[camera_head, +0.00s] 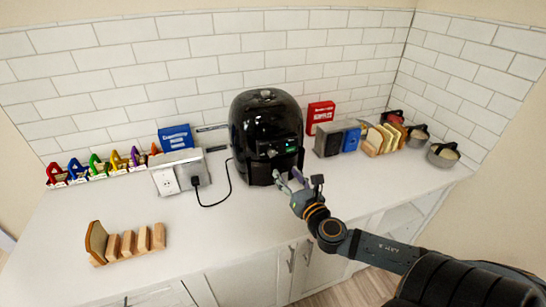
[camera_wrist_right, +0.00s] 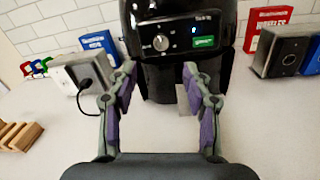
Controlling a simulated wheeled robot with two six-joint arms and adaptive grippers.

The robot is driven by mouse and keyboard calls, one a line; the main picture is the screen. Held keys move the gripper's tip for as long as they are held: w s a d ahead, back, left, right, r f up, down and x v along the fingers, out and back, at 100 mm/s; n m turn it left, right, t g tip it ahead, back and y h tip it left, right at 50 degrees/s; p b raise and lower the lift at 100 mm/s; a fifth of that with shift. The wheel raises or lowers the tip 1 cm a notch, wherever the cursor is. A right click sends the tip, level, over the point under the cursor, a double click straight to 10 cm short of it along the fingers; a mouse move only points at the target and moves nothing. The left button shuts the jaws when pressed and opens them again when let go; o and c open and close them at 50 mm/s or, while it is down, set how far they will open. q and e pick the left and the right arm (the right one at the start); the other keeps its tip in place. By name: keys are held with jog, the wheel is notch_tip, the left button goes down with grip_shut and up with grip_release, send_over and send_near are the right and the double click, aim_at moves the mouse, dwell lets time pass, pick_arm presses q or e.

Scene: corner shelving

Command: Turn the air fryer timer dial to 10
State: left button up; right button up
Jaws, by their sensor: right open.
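The black air fryer (camera_head: 265,125) stands upright against the tiled wall, on the white counter. In the right wrist view its front panel shows a round silver timer dial (camera_wrist_right: 161,43) on the left, and a small lit display (camera_wrist_right: 194,30) and a green label to its right. The numbers around the dial are too small to read. My right gripper (camera_head: 291,177) is in front of the fryer's lower front, apart from it. In the right wrist view both fingers (camera_wrist_right: 158,85) are spread with nothing between them, below the dial. My left gripper does not show.
A white outlet box (camera_head: 180,172) with a plugged-in black cord stands left of the fryer. A red box (camera_head: 320,116) and a dark grey box (camera_head: 328,141) stand to its right. The counter's middle is clear.

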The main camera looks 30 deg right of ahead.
aim_at(273, 154)
jog(key=w, duration=0.3)
jog(key=w+d+p, duration=0.1)
jog(key=w, duration=0.4)
jog(key=shift+w+d+r+p, duration=0.1)
jog(key=shift+w+d+p, duration=0.2)
jog(key=shift+w+p, duration=0.1)
jog(key=shift+w+d, duration=0.1)
jog(key=shift+w, duration=0.3)
jog(key=shift+c, duration=0.2)
grip_shut()
